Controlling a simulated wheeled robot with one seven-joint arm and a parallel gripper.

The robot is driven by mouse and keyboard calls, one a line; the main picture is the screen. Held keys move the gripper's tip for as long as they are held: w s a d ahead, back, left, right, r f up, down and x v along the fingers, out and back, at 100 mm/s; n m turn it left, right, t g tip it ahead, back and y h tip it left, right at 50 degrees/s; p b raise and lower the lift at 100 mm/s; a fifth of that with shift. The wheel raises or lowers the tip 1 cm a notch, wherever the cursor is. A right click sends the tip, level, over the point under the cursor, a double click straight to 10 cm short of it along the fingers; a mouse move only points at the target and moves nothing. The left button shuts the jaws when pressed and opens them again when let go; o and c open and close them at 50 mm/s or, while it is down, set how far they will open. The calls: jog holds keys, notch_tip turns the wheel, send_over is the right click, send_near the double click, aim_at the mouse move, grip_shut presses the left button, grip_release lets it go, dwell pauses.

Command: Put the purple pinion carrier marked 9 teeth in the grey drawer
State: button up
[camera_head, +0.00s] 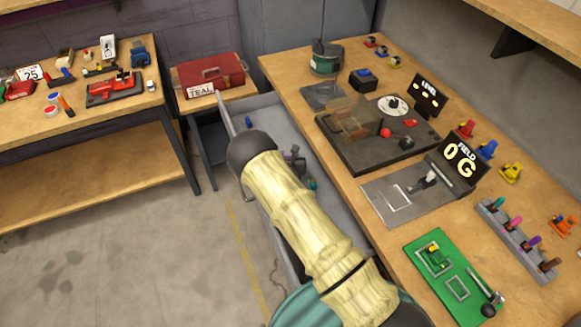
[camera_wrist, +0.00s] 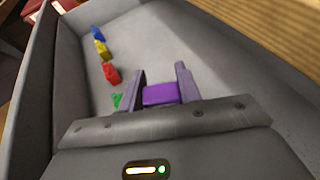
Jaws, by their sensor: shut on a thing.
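In the wrist view my gripper (camera_wrist: 161,84) is shut on a purple carrier (camera_wrist: 160,95), which sits between its two fingers. Its tooth marking is not visible. The gripper is over the inside of the open grey drawer (camera_wrist: 225,50); I cannot tell whether the carrier touches the drawer floor.
Blue (camera_wrist: 97,33), yellow (camera_wrist: 101,49), red (camera_wrist: 110,74) and green (camera_wrist: 117,100) pieces lie along the drawer's left side. The drawer floor to the right is clear.

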jog(key=shift+f, duration=0.9)
jog(key=shift+a+f, duration=0.1)
jog(key=shift+f, duration=1.95)
jog(key=shift+f, duration=0.15)
jog(key=o, duration=1)
jog(key=shift+o, duration=0.2)
jog(key=shift+s+r, duration=0.1)
jog(key=shift+r, duration=0.1)
jog(key=v, duration=1.1)
jog(key=shift+s+r, duration=0.2)
jog(key=shift+s, duration=0.15)
